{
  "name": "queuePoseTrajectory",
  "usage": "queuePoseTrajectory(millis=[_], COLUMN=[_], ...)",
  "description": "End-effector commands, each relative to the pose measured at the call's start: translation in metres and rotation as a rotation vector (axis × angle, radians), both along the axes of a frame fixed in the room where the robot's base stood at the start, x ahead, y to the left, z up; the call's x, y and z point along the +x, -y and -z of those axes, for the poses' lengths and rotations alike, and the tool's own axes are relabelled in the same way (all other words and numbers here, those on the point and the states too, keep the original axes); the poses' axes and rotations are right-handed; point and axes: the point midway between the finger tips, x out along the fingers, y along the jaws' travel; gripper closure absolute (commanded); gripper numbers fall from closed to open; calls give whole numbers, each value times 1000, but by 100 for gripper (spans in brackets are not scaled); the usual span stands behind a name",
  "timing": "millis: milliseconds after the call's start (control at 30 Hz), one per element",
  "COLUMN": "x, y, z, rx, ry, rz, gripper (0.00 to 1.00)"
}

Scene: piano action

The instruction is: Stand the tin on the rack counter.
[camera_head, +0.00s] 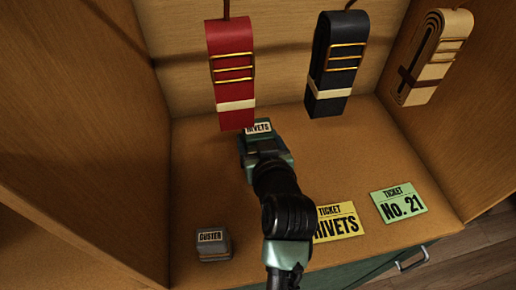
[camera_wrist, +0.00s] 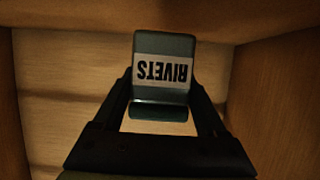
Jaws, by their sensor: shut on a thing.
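A dark grey-green tin labelled RIVETS (camera_head: 258,128) is held in my gripper (camera_head: 262,142), below the red hanging bundle. In the wrist view the tin (camera_wrist: 163,95) sits between the two fingers of my gripper (camera_wrist: 165,103), its label upside down in the picture. My gripper is shut on it. The wooden rack counter (camera_head: 195,175) spreads beneath. I cannot tell whether the tin touches the counter. A second small grey tin labelled DUSTER or similar (camera_head: 213,247) stands at the counter's front left.
Red (camera_head: 230,70), dark (camera_head: 335,60) and cream (camera_head: 434,55) strapped bundles hang along the back and right. A yellow RIVETS ticket (camera_head: 338,222), partly behind my arm, and a green No. 21 ticket (camera_head: 399,201) lie at front right. Wooden walls (camera_head: 80,120) close in the sides.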

Motion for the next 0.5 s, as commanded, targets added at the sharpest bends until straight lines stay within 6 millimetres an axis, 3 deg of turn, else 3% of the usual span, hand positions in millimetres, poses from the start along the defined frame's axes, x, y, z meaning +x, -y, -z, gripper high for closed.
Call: queuePoseTrajectory(millis=[267, 500], x=[-1, 4], y=[1, 0], z=[36, 40], rx=[1, -1], ry=[0, 4], rz=[3, 1], gripper=[100, 100])
